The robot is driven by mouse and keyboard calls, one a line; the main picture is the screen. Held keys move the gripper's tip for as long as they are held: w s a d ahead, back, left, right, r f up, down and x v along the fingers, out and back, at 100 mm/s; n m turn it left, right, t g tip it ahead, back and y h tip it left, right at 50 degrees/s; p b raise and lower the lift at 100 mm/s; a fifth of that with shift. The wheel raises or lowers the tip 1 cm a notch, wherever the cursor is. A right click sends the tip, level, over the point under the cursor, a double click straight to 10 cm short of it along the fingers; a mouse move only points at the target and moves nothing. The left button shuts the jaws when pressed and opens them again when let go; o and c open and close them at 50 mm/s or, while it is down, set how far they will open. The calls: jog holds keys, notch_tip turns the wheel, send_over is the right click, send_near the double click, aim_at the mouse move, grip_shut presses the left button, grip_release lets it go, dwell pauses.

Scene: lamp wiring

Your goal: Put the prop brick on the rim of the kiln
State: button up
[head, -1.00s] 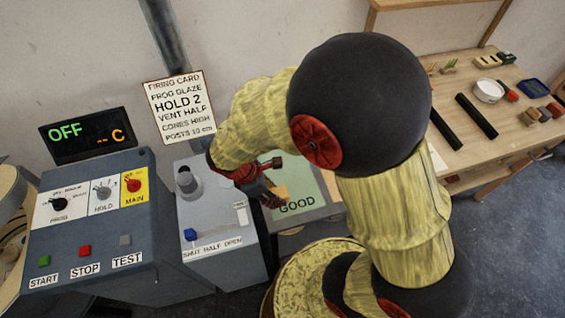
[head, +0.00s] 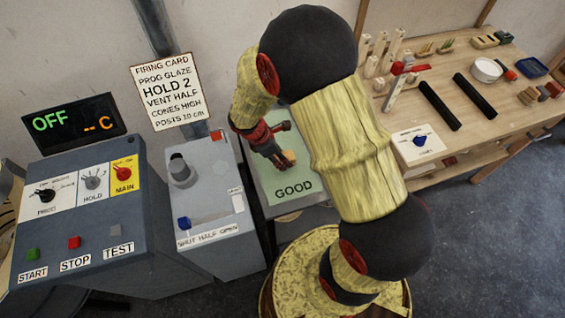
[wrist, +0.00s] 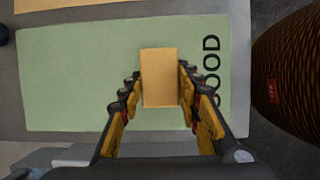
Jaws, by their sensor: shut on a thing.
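My gripper (head: 278,148) is shut on a tan prop brick (head: 289,157), over the green GOOD mat (head: 284,188). In the wrist view the brick (wrist: 160,78) sits between the two fingers of my gripper (wrist: 159,70), against the green mat (wrist: 75,75). I cannot tell how high the brick is above the mat. A cream rounded body (head: 7,190) is cut off at the left edge in the head view. It may be the kiln, but its rim is not clear.
A grey control box (head: 90,215) with switches and buttons stands at left. A vent box (head: 205,215) with a blue slider knob stands between it and the mat. A wooden bench (head: 470,125) at right holds pale posts, black rods and a white bowl.

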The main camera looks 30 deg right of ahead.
jog(key=shift+w+d+f, duration=0.15)
jog(key=shift+d+f, duration=0.1)
jog(key=shift+f, duration=0.15)
jog(key=shift+f+b, duration=0.75)
jog(key=shift+f, duration=0.75)
jog(key=shift+f, duration=0.15)
jog(key=o, duration=1.2)
